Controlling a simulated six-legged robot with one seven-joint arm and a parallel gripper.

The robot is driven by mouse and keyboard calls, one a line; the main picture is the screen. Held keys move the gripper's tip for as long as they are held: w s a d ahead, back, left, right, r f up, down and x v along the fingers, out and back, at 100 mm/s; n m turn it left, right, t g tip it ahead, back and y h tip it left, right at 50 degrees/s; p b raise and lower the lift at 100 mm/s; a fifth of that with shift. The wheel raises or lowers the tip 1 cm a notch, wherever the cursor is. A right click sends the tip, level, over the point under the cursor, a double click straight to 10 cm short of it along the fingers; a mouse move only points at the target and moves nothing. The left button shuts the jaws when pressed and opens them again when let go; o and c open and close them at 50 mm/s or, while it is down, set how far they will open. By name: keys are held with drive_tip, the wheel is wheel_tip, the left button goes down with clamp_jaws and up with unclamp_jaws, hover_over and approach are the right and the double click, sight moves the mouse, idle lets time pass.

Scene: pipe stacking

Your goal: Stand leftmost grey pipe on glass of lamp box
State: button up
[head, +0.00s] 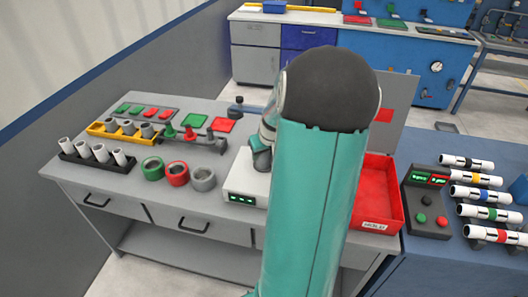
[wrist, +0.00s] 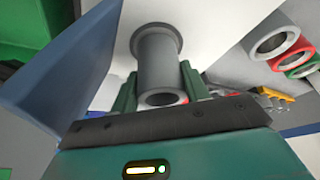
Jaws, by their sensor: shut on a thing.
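A grey pipe (wrist: 158,65) with a wide rim at its far end is between the green fingers of my gripper (wrist: 158,90) in the wrist view. My gripper is shut on it. The rim is at or just above a pale surface (wrist: 222,30); I cannot tell whether they touch. The white lamp box (head: 243,180) with green lights stands on the bench in the head view. My arm covers its right part, and its glass is not clearly visible.
Left of the lamp box are a grey ring (head: 203,180), a red ring (head: 177,174) and a green ring (head: 152,168). A yellow rack (head: 98,131) and a black rack (head: 75,160) hold pipes. A red tray (head: 375,190) and control box (head: 428,205) are right of my arm.

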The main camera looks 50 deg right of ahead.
drive_tip(key=shift+f, duration=0.1)
drive_tip(key=o, duration=1.1)
drive_tip(key=v, duration=1.4)
drive_tip(key=shift+f, duration=0.15)
